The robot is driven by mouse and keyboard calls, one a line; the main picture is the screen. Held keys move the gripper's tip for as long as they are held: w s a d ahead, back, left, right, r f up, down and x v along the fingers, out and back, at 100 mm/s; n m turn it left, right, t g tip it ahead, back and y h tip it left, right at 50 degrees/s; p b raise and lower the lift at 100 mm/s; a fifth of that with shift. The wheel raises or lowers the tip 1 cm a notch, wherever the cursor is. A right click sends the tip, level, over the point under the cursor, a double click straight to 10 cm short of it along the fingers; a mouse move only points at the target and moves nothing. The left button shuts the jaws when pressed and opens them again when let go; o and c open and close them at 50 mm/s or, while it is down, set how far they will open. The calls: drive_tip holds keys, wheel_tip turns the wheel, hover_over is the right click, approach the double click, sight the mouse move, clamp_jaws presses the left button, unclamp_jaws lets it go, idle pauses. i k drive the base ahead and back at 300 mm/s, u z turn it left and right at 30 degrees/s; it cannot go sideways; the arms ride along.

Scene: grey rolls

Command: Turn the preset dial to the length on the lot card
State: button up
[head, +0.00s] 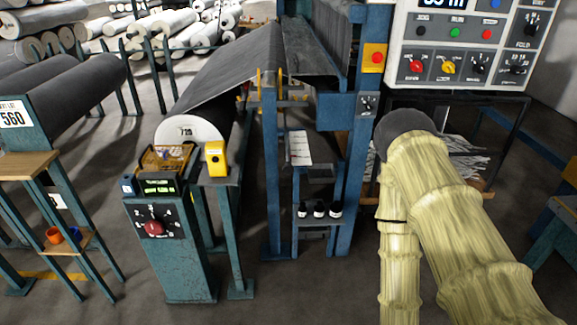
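A teal pedestal (172,270) stands left of centre with a red-knobbed dial (153,228) on a black marked face. A small lit display (158,186) sits above it, too small to read surely. A large white control panel (460,50) at the upper right carries a red knob (416,67), a yellow knob (448,68) and black knobs, one marked FOLD (530,27). I cannot tell which dial is the preset one. A white card reading 560 (12,118) hangs at the left edge. Another white card (299,147) is on the blue frame, its text unreadable. My gripper is out of view.
My yellow-sleeved arm (455,230) fills the lower right. A roll marked 720 (190,130) feeds grey cloth up into the blue machine frame (345,190). A yellow box (215,158) stands beside the pedestal. A wooden-topped stand (25,163) is at left. Floor between stand and pedestal is clear.

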sight(514, 70)
drive_tip(key=z, duration=1.3)
